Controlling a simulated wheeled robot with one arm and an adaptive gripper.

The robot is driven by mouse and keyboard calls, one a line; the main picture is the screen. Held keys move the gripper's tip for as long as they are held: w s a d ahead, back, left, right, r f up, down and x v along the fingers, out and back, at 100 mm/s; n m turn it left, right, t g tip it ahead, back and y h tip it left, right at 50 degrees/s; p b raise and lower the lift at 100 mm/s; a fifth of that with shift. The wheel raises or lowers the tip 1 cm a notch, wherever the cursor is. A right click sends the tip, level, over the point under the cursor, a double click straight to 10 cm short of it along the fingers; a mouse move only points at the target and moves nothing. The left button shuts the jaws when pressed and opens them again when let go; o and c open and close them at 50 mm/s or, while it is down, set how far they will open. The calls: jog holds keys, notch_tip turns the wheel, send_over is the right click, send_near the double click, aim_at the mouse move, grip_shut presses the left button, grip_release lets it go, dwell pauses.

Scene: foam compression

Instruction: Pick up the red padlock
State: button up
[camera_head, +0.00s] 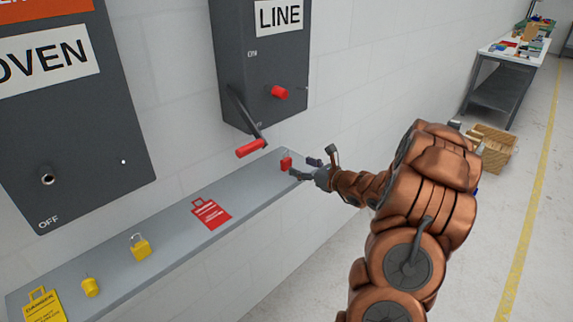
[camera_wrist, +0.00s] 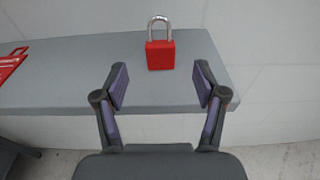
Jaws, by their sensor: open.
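The red padlock (camera_head: 286,163) stands upright near the far right end of the grey shelf (camera_head: 170,235). In the wrist view the padlock (camera_wrist: 160,54) shows its red body and silver shackle, ahead of and roughly midway between my fingers. My gripper (camera_head: 306,168) is at the shelf's right end in the head view, just right of the padlock. In the wrist view my gripper (camera_wrist: 160,88) is open and empty, with its purple-padded fingertips spread short of the padlock. No contact with the padlock shows.
The wall rises behind.

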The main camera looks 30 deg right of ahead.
aim_at(289, 162)
jog(key=shift+p+x, duration=1.5)
jog(key=shift+x, duration=2.25)
jog(key=shift+f, duration=0.15)
jog(key=c, duration=1.3)
